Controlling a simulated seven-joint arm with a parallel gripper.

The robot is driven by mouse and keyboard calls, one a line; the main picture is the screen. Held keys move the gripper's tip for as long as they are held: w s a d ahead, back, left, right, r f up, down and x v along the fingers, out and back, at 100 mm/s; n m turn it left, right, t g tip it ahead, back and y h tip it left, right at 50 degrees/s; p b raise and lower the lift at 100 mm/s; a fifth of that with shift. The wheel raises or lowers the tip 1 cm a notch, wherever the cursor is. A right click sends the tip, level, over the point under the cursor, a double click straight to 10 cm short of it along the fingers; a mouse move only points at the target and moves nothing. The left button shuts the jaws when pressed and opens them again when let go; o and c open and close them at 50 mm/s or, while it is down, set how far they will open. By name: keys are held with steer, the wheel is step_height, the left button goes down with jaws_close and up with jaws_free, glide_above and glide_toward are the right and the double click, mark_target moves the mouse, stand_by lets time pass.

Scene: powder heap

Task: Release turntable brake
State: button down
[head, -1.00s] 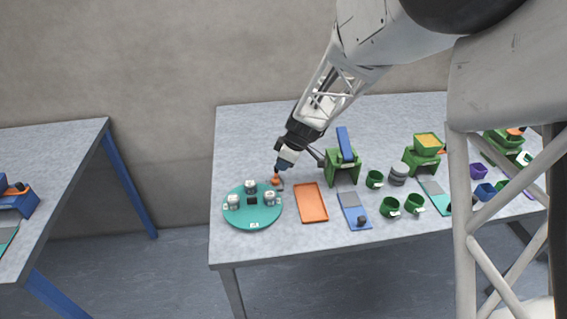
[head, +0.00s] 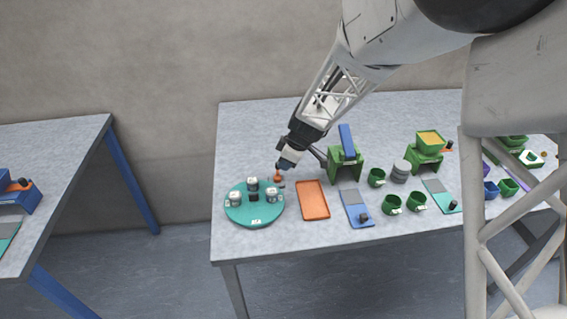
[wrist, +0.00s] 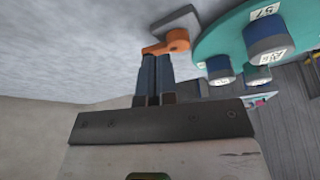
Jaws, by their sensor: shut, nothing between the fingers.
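The teal turntable (head: 254,221) lies at the left end of the table with several labelled jars (head: 236,199) on it. It also shows in the wrist view (wrist: 214,38), with jars hanging into view at the right. The orange brake lever (head: 279,177) sits at the turntable's back right edge. In the wrist view the orange lever (wrist: 177,40) is on a small grey block (wrist: 182,20). My gripper (head: 280,167) is shut and empty, with its fingertips at the lever. In the wrist view my fingers (wrist: 154,60) are against or just short of the lever; contact is not certain.
An orange tray (head: 313,201) lies right of the turntable. A green stand with a blue lever (head: 347,143), a blue pad (head: 353,205) and green cups (head: 391,203) stand further right. Bare table (head: 240,150) lies behind the turntable.

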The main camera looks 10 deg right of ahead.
steer(key=shift+s+d, duration=0.35)
steer(key=shift+d, duration=0.3)
steer(key=shift+s+d, duration=0.45)
steer(key=shift+d, duration=0.4)
steer(key=v, duration=1)
steer(key=shift+s, duration=0.25)
steer(key=s+r+m+h, duration=0.1)
steer(key=s+r+m, duration=0.2)
steer(key=s, duration=0.7)
steer(key=s+r+m+h, duration=0.1)
steer(key=s+r+m, duration=0.3)
steer(key=s, duration=0.6)
steer(key=s+d+r+m+h, duration=0.1)
steer(key=s+r+m, duration=0.3)
steer(key=s, duration=0.6)
steer(key=m+h, duration=0.1)
steer(key=m, duration=0.1)
steer(key=shift+s+r+m+t, duration=0.2)
steer(key=shift+s+m+t, duration=0.1)
steer(key=shift+t, duration=0.1)
steer(key=c, duration=1.8)
jaws_free()
